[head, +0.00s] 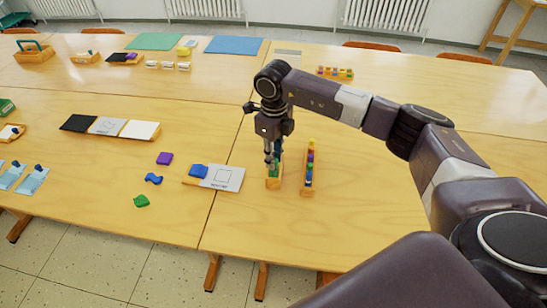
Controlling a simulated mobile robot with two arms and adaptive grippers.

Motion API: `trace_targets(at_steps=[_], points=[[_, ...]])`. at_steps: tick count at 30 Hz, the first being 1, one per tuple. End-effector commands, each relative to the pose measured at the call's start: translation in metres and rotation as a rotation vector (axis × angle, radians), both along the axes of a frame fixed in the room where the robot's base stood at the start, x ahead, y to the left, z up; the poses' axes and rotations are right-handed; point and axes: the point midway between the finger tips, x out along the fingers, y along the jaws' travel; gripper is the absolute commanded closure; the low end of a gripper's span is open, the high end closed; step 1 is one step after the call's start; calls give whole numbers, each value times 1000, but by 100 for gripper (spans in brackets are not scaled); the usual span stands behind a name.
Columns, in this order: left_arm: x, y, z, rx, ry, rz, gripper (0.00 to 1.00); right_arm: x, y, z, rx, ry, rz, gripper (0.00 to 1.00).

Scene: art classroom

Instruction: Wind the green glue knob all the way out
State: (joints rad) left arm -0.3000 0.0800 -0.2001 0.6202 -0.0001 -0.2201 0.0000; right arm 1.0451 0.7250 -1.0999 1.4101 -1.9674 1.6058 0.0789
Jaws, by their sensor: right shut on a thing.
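My right gripper (271,163) points down over a small wooden holder (273,184) near the left edge of the right front table. A green piece (274,172), which looks like the green glue knob, shows at the fingertips. The fingers are shut on it. The gripper hides much of the knob and the holder's far part, so how far the knob is wound out cannot be seen. My left gripper is not in view.
A narrow wooden rack (307,187) with several coloured pieces stands close on the right. A white card (228,178) with a blue piece (198,171) lies to the left. Purple (164,158), blue (153,179) and green (141,201) pieces lie farther left. The table front is clear.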

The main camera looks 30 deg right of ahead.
Motion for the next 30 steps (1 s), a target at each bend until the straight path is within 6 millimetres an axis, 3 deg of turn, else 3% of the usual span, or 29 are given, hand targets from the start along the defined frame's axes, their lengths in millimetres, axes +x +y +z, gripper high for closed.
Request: trace_targets(at_steps=[12, 23, 24, 30], points=[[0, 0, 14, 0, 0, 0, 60, 0, 1, 1, 2, 0, -437, 91], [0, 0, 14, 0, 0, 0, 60, 1, 1, 0, 2, -1, -508, 91], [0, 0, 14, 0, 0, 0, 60, 1, 1, 0, 2, -1, -508, 80], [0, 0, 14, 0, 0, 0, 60, 1, 1, 0, 2, -1, -507, 58]])
